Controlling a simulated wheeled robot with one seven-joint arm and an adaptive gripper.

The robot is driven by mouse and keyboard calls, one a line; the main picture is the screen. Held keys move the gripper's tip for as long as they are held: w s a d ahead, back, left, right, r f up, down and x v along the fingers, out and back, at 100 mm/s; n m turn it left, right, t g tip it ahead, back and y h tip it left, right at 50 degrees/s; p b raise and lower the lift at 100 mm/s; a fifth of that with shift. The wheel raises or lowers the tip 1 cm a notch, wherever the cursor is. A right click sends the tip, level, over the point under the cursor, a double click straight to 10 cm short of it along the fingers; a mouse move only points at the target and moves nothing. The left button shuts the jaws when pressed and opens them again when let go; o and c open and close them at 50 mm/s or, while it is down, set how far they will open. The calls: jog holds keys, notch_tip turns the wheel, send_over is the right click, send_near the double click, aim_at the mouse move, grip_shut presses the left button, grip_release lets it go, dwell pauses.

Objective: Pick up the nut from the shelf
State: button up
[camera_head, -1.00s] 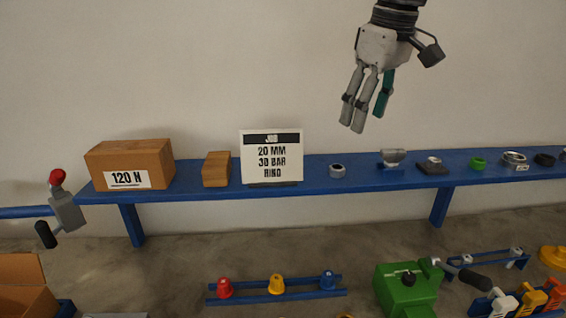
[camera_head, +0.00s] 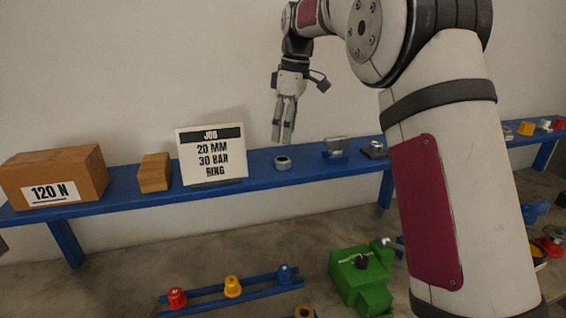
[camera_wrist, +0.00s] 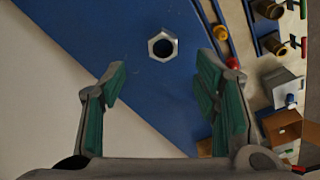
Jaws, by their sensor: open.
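The nut (camera_head: 282,163) is a small grey metal ring-like piece on the blue shelf (camera_head: 115,196), just right of the job sign. In the wrist view the nut (camera_wrist: 162,45) shows as a hexagon with a round hole, lying on the blue surface. My gripper (camera_head: 284,138) hangs fingers-down above the nut in the head view, apart from it. In the wrist view my gripper (camera_wrist: 165,85) is open and empty, with green finger pads either side and the nut beyond, between the finger lines.
A job sign (camera_head: 211,155), a wooden block (camera_head: 154,173) and a box marked 120 N (camera_head: 54,178) stand left of the nut. A grey fitting on a blue base (camera_head: 335,147) sits to its right. A green machine (camera_head: 360,278) and a rack with coloured knobs (camera_head: 233,287) are below.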

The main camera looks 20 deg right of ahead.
aim_at(283, 159)
jog(key=shift+a+f, duration=0.2)
jog(key=shift+f, duration=1.05)
jog(key=shift+a+f+p, duration=0.15)
jog(key=shift+f+p, duration=0.45)
jog(key=shift+f, duration=0.75)
jog(key=shift+a+f+p, duration=0.15)
jog(key=shift+f+p, duration=0.4)
jog(key=shift+f, duration=0.75)
jog(key=c, duration=1.3)
